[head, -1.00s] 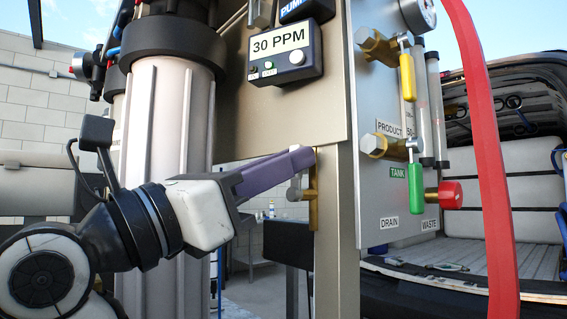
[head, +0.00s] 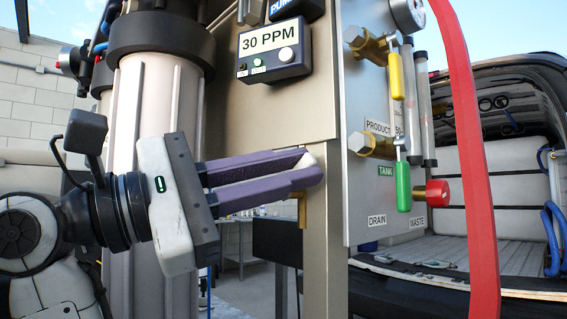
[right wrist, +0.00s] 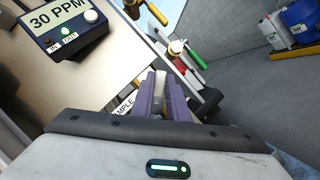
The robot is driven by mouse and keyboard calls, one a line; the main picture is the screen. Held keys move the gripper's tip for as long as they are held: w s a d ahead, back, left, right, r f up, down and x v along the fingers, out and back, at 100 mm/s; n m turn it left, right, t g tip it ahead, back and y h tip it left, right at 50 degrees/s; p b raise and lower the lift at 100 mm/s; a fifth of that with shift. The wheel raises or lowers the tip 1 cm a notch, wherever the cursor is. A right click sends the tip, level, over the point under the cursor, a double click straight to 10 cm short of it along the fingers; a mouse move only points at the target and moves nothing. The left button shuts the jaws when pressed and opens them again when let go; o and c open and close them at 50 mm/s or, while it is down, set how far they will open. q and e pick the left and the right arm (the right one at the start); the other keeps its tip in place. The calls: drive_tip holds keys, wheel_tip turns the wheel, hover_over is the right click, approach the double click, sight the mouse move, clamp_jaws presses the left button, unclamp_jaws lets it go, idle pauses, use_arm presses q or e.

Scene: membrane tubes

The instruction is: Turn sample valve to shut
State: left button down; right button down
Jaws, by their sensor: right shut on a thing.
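My right gripper (head: 310,166) comes in from the left in the head view, its two purple fingers pointing right at the panel's front post. The fingers are shut on a pale handle (head: 306,160), seen between the fingertips; it appears to be the sample valve's handle. Part of the brass valve body (head: 302,212) shows just below the fingers; the rest is hidden. In the right wrist view the pale handle (right wrist: 160,84) lies between the fingers, beside a partly covered SAMPLE label (right wrist: 124,106). The handle's exact angle is hard to tell. My left gripper is not in view.
A meter (head: 272,50) reading 30 PPM sits above. On the side panel are a yellow handle (head: 396,76), a green handle (head: 403,186) and a red knob (head: 437,194). A large filter housing (head: 135,95) stands behind my arm. A red strap (head: 465,130) hangs at right.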

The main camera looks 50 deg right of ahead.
drive_tip(key=shift+s+f+m+y+p, duration=0.2)
drive_tip(key=shift+f+m+y, duration=0.3)
drive_tip(key=shift+m, duration=0.9)
drive_tip(key=shift+s+f+m+y+p, duration=0.1)
drive_tip(key=shift+f+m+y+p, duration=0.3)
drive_tip(key=shift+m, duration=1)
drive_tip(key=shift+s+f+m+y+p, duration=0.1)
drive_tip(key=shift+f+m+y, duration=0.15)
drive_tip(key=shift+m+y, duration=0.8)
drive_tip(key=shift+m+h, duration=0.35)
drive_tip(key=shift+m, duration=0.1)
drive_tip(key=c, duration=1.7)
unclamp_jaws()
